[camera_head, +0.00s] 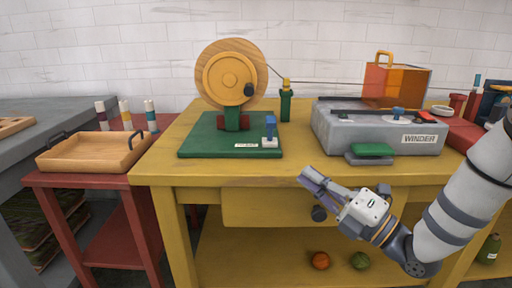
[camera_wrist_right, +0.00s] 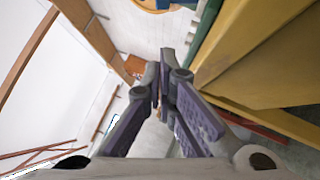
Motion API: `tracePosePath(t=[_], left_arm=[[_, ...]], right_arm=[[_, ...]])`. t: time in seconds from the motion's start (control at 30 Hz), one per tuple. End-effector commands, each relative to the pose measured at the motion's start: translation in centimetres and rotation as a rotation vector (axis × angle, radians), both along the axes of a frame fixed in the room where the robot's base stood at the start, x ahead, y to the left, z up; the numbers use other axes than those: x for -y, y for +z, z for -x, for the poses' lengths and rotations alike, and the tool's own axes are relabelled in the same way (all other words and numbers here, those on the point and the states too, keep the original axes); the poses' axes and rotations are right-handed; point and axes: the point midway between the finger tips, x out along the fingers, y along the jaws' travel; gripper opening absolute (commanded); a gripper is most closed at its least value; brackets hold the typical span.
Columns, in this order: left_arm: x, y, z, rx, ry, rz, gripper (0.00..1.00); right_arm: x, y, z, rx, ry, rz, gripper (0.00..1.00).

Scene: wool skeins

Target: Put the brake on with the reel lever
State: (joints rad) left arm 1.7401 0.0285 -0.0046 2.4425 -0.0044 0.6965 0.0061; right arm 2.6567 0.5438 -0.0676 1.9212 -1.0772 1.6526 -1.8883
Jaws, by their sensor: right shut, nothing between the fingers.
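The reel (camera_head: 213,77) is a wooden wheel with a dark knob, standing on a green base (camera_head: 200,145) on the yellow table. A small blue lever (camera_head: 270,127) stands upright on a white block at the base's front right corner, beside a white label. My right gripper (camera_head: 306,177) is shut and empty. It is in front of the table's front edge, below and to the right of the lever, apart from it. In the right wrist view, its fingers (camera_wrist_right: 164,78) are together with nothing between them. My left gripper is not in view.
A grey winder (camera_head: 335,132) with a green pedal stands right of the reel, and an orange box (camera_head: 376,85) stands behind it. A green post (camera_head: 286,105) guides a thread. A wooden tray (camera_head: 95,152) sits on the red side table. The yellow table's front strip is clear.

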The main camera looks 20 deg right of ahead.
Motion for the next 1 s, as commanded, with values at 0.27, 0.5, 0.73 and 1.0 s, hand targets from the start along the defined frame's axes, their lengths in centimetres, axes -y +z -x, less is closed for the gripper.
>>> tracePosePath(t=[0.27,0.5,0.73,1.0], left_arm=[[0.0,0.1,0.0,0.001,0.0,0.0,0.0],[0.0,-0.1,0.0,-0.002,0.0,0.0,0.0],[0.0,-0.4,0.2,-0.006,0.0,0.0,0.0],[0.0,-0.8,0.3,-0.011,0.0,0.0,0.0]], right_arm=[[0.0,0.3,0.0,0.008,0.0,0.005,0.0],[-1.6,1.1,-2.4,0.007,0.002,0.005,0.0],[-4.1,2.4,-6.6,0.007,0.001,0.005,0.0],[-4.3,4.1,-10.6,0.005,-0.002,0.004,0.0]])
